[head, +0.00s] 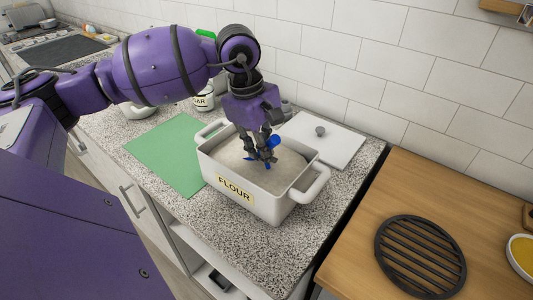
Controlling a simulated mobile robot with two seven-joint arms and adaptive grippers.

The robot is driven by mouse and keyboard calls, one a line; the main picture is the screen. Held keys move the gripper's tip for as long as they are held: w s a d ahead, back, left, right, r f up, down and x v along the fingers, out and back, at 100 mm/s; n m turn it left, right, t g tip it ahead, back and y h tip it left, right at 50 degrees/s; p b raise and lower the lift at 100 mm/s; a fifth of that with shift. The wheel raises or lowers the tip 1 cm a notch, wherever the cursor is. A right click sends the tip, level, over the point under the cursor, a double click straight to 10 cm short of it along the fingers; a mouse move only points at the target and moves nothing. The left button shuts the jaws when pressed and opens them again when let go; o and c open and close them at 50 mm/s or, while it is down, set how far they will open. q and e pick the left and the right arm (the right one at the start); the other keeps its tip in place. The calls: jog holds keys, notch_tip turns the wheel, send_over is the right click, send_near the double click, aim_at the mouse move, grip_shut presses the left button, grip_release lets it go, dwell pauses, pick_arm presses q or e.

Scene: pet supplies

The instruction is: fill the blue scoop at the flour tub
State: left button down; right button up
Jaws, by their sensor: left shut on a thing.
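The flour tub (277,207) is a white rectangular box with two side handles and a "FLOUR" label, standing on the speckled counter. Pale flour (290,170) fills much of it. My left gripper (262,157) points down over the tub and is shut on the blue scoop (273,141). Only small blue parts of the scoop show between and beside the fingers. Its bowl is mostly hidden, so I cannot tell whether it holds flour or how deep it sits. My right gripper is not in view.
A white lid with a grey knob (326,141) lies behind the tub, by the tiled wall. A green mat (168,158) lies to the left. A labelled white jar (203,101) stands behind my arm. A black round trivet (420,257) lies on the wooden counter at right.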

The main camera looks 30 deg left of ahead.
aim_at(279, 142)
pick_arm(q)
notch_tip(279, 142, up, 2)
jog(key=shift+r, duration=0.1)
jog(key=shift+d+r+p, duration=0.2)
jog(key=shift+r+p, duration=0.4)
jog(key=shift+r, duration=0.55)
jog(key=shift+s+d+r+p, duration=0.1)
jog(key=shift+r+p, duration=0.25)
jog(key=shift+r, duration=0.8)
jog(key=shift+s+d+r+y, duration=0.15)
jog(key=shift+d+r+y, duration=0.1)
jog(key=shift+d+y, duration=0.3)
jog(key=shift+s+d+r+t+y, duration=0.2)
jog(key=shift+d+r+t+y, duration=0.25)
jog(key=shift+d+y, duration=0.4)
jog(key=shift+s+d+r+m+t+y, duration=0.15)
jog(key=shift+d+y, duration=0.15)
jog(key=shift+y, duration=0.15)
jog(key=shift+s+d+r+m+t+y, duration=0.15)
jog(key=shift+d+y, duration=0.1)
jog(key=shift+y, duration=0.2)
jog(key=shift+d+y, duration=0.25)
jog(key=shift+y, duration=0.15)
